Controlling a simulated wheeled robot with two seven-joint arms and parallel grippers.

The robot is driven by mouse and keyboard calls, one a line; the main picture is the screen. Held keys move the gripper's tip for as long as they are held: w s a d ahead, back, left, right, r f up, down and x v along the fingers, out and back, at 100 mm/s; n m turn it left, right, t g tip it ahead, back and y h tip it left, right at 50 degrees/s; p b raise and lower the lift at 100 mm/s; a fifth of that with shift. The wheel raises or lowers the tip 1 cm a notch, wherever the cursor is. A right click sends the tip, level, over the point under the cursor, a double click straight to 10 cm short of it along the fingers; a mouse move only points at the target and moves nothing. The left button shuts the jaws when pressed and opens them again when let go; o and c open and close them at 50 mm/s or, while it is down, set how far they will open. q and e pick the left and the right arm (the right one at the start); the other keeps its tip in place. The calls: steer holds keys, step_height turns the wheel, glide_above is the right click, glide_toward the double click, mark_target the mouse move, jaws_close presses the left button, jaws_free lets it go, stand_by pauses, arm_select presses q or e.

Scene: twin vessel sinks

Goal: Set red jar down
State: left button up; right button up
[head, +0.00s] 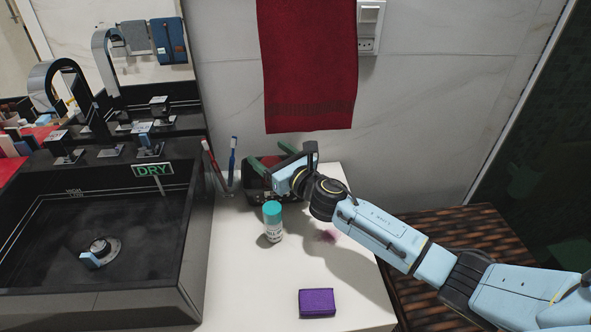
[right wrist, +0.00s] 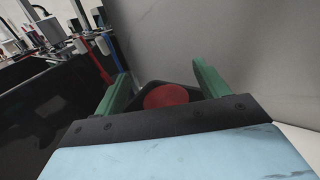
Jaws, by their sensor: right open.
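The red jar shows in the right wrist view as a round red top (right wrist: 167,96), between my right gripper's fingers. It appears to sit in a dark angular holder (right wrist: 150,88). My right gripper (head: 268,155) has two green fingers, spread apart, above the holder at the counter's back. In the right wrist view the fingers (right wrist: 160,72) stand either side of the red top, with gaps visible. My left gripper is not in view.
A teal-capped bottle (head: 272,222) stands in front of the holder. A purple block (head: 317,303) lies near the front of the white counter (head: 240,285). Two toothbrushes (head: 232,160) stand left, beside the black sink (head: 165,290). A red towel (head: 308,70) hangs behind.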

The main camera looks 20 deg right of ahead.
steer(key=v, duration=1)
